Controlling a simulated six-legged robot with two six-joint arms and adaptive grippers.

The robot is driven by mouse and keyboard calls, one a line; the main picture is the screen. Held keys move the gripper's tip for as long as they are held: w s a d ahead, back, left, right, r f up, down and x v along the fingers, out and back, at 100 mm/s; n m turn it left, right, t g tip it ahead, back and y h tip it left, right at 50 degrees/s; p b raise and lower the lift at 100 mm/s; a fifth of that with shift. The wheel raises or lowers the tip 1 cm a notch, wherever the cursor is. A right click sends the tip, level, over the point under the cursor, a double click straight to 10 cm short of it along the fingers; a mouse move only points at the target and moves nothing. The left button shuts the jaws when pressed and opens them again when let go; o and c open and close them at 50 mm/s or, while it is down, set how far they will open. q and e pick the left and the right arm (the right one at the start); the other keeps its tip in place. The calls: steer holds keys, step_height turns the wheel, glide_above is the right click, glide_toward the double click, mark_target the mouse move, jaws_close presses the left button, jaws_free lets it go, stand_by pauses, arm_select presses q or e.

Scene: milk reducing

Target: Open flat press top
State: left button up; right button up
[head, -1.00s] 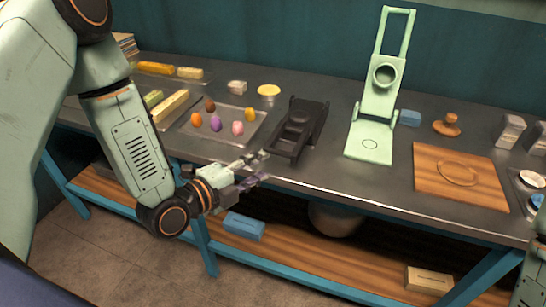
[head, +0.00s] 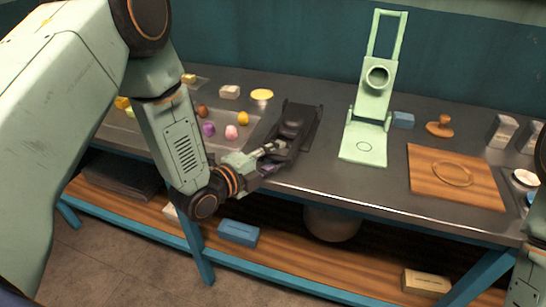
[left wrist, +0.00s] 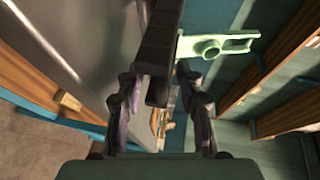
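A black flat press (head: 297,122) lies low and closed on the grey table, near the front edge. My left gripper (head: 277,156) is at its front left end, close to the press. In the left wrist view, the two fingers (left wrist: 164,105) are spread apart, with a dark bar of the press (left wrist: 160,45) reaching into the gap between them. I cannot tell whether they touch it. My right gripper is out of view.
A light green press (head: 364,145) stands with its top raised, right of the black one. A wooden board (head: 430,186) lies farther right. A tray (head: 243,143) with several coloured egg-shaped pieces is left of the press. Blue (head: 238,232) and tan boxes (head: 427,281) sit on the lower shelf.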

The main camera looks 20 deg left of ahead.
arm_select(q)
steer(key=shift+s+d+r, duration=0.1)
steer(key=shift+d, duration=0.1)
steer(key=shift+c, duration=0.9)
steer(key=shift+a, duration=0.15)
steer(key=c, duration=0.5)
jaws_close()
